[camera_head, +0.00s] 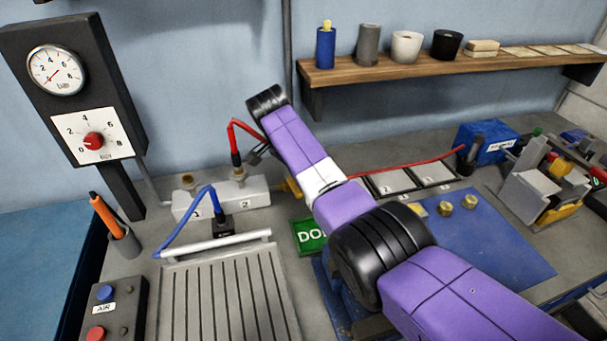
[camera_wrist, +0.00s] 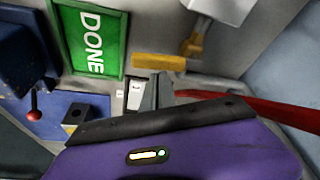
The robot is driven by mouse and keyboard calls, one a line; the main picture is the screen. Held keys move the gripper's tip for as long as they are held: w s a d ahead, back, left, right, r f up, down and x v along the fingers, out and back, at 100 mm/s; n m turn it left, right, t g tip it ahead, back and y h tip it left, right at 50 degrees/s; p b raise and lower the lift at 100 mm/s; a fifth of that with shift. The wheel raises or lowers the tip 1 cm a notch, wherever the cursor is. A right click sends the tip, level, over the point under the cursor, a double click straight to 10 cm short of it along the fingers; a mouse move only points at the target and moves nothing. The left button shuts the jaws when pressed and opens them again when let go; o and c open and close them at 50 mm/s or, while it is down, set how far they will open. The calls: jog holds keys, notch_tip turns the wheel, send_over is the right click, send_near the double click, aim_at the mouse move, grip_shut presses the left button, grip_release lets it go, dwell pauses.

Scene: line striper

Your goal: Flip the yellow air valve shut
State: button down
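The yellow air valve (camera_head: 292,188) is at the right end of the grey manifold block (camera_head: 225,197) in the camera_head view, partly behind my arm. In the camera_wrist view its yellow handle (camera_wrist: 158,62) lies crosswise beyond my gripper's grey finger (camera_wrist: 157,88), with a brass-coloured fitting (camera_wrist: 190,45) beside it. A small gap seems to separate finger and handle, but contact is hard to judge.
A red hose (camera_head: 400,163) runs behind my arm, with its black plug (camera_head: 236,158) on the manifold. A blue hose (camera_head: 185,222) ends in a black plug. The green DONE sign (camera_head: 308,236) lies close to my arm. A ribbed tray (camera_head: 225,295) is in front.

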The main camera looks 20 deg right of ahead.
jog(key=shift+s+a, duration=0.15)
jog(key=shift+a, duration=0.55)
dwell(0.3)
jog(key=d+p, duration=0.2)
jog(key=d, duration=0.3)
jog(key=w+b+v, duration=0.1)
jog(key=b+v, duration=0.1)
jog(key=v, duration=0.8)
jog(key=shift+w+a+b, duration=0.3)
jog(key=shift+a+b, duration=0.05)
jog(key=shift+b, duration=0.05)
jog(key=shift+s, duration=0.1)
